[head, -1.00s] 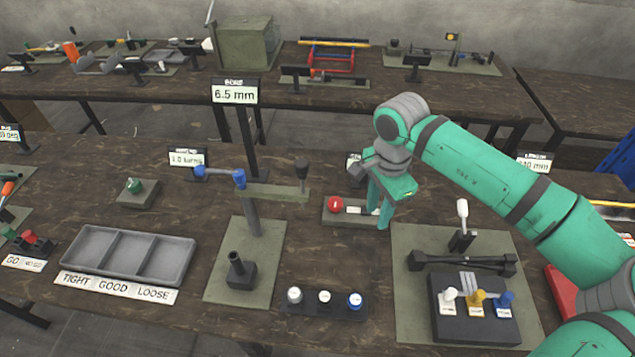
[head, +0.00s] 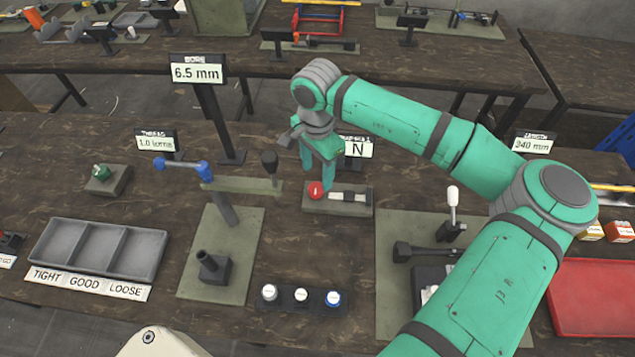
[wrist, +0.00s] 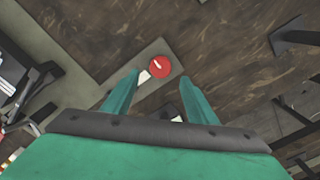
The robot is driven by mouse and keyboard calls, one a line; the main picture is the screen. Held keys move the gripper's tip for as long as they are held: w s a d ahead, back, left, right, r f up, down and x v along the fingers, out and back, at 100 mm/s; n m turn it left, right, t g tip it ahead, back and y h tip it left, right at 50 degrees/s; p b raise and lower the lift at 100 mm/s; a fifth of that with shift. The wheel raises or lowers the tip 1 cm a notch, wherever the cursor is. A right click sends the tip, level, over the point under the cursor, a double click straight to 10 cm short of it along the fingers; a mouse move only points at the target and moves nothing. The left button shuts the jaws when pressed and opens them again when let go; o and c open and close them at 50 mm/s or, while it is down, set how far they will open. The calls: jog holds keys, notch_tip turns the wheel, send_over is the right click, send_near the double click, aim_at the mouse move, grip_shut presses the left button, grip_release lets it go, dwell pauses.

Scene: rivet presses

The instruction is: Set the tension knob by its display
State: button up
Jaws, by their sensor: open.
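The red knob (head: 315,190) sits at the left end of a grey-green block (head: 360,209) on the bench. In the wrist view the knob (wrist: 159,67) has a white mark on top and appears between my fingertips. My gripper (head: 316,176) is open, fingers pointing down at the knob. It is empty; whether the fingers touch the knob cannot be told. Behind the block a small display (head: 357,149) shows an "N". Its left part is hidden by my gripper, so no number can be read.
A blue-handled lever press (head: 228,190) stands left of the block, below a "6.5 mm" display (head: 197,72). A dark strip with several round caps (head: 270,302) lies in front. A green mat with a white-handled lever (head: 453,200) is at right. A three-compartment tray (head: 100,262) is at left.

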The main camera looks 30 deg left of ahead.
aim_at(316, 188)
jog(key=f, duration=0.4)
jog(key=shift+s+a+f, duration=0.15)
jog(key=shift+s+a, duration=0.1)
jog(key=shift+s, duration=0.1)
jog(key=shift+d+f, duration=0.1)
jog(key=shift+f, duration=0.6)
jog(key=shift+w+f, duration=0.2)
jog(key=c, duration=1.1)
